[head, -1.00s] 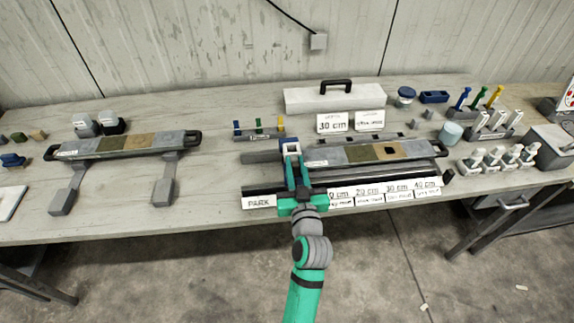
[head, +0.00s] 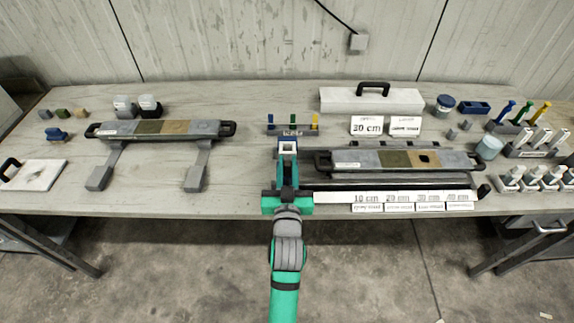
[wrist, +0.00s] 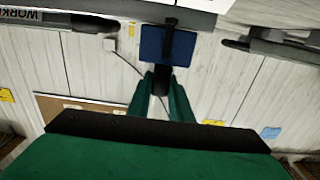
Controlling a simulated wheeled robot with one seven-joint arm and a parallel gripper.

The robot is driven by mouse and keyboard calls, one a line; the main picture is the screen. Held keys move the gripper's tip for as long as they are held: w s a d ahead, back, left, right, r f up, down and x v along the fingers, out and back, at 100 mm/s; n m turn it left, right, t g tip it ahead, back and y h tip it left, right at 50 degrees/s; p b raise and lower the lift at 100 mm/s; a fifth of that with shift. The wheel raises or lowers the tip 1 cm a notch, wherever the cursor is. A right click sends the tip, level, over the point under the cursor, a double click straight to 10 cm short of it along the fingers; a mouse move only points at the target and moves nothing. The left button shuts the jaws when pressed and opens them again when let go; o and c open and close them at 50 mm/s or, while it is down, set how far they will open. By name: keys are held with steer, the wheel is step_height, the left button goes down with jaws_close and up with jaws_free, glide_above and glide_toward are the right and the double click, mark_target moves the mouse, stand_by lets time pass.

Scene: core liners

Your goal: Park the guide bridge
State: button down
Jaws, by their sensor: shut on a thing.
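My gripper (head: 288,172) is shut on the guide bridge (head: 287,143), a small blue frame with a pale middle and a dark grip. It is at the left end of the long rails, left of the core tray (head: 370,160). In the wrist view the two green fingers (wrist: 163,85) close around the dark grip below the blue plate (wrist: 155,45). The bridge's feet are hidden, so I cannot tell whether it touches the rails (head: 400,180). The park label is not visible; my gripper covers that area.
A white scale strip with 10 to 40 cm labels (head: 425,198) runs along the front edge. A second core tray (head: 205,129) stands on supports at left. A rack with coloured pieces (head: 292,128) is just behind the bridge.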

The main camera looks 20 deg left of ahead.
steer(key=shift+s+a+f, duration=0.1)
steer(key=shift+a, duration=0.2)
steer(key=c, duration=1.6)
jaws_free()
steer(key=shift+d, duration=0.1)
steer(key=v, duration=1)
steer(key=shift+s+d, duration=0.1)
steer(key=shift+s, duration=0.2)
